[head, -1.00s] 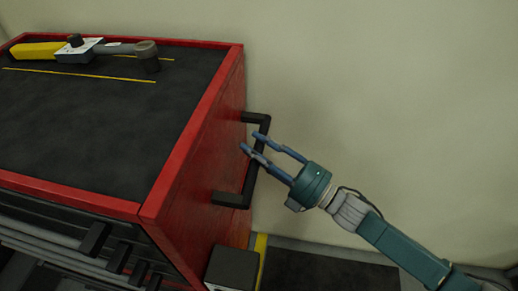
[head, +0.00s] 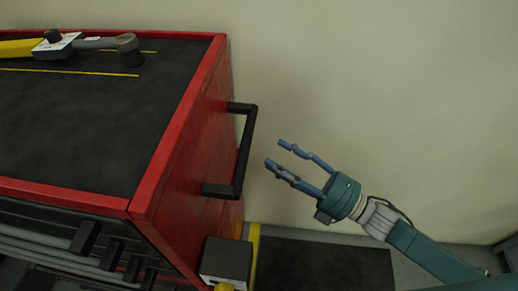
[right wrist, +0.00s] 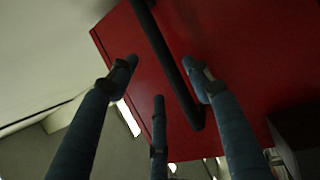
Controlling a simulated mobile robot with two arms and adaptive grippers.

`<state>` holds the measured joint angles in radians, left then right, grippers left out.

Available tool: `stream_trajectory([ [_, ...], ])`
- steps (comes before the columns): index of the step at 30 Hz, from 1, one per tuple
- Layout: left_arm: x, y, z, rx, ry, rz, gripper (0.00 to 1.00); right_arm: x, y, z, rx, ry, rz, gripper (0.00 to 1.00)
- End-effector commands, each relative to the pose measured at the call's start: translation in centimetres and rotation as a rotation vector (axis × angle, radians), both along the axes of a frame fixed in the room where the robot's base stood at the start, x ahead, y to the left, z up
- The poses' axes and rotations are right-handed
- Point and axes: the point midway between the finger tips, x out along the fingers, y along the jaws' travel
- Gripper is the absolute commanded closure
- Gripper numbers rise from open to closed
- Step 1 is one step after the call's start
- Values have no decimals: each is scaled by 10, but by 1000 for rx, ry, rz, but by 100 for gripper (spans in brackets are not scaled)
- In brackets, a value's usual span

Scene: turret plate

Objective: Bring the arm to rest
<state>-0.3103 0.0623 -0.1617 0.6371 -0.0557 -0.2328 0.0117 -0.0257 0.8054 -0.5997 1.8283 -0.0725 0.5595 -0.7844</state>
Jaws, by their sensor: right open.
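My right gripper (head: 276,154) is open and empty, to the right of the red cabinet and clear of its black side handle (head: 242,155). Its blue fingers point left toward the handle. In the right wrist view the spread fingers (right wrist: 160,85) show in front of the red cabinet side, with the black handle (right wrist: 168,55) beyond them. My right arm reaches in from the lower right of the head view. My left gripper is not in view.
The red cabinet (head: 175,165) has a dark top with a torque-wrench-like tool (head: 90,43) at the back. A dark box (head: 227,260) stands by its lower side. A dark floor mat (head: 325,268) lies right of it. The space before the pale wall is free.

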Motion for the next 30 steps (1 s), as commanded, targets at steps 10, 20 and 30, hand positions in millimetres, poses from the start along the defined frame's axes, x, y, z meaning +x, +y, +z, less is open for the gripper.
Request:
stream_trajectory([
  [10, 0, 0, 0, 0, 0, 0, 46, -7, -9, -1, 0, -2, 2, 50],
  [20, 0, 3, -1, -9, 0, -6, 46, -6, -9, -2, 0, 0, 0, 50],
  [30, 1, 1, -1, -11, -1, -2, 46, 51, -73, -129, 37, 360, -279, 50],
])
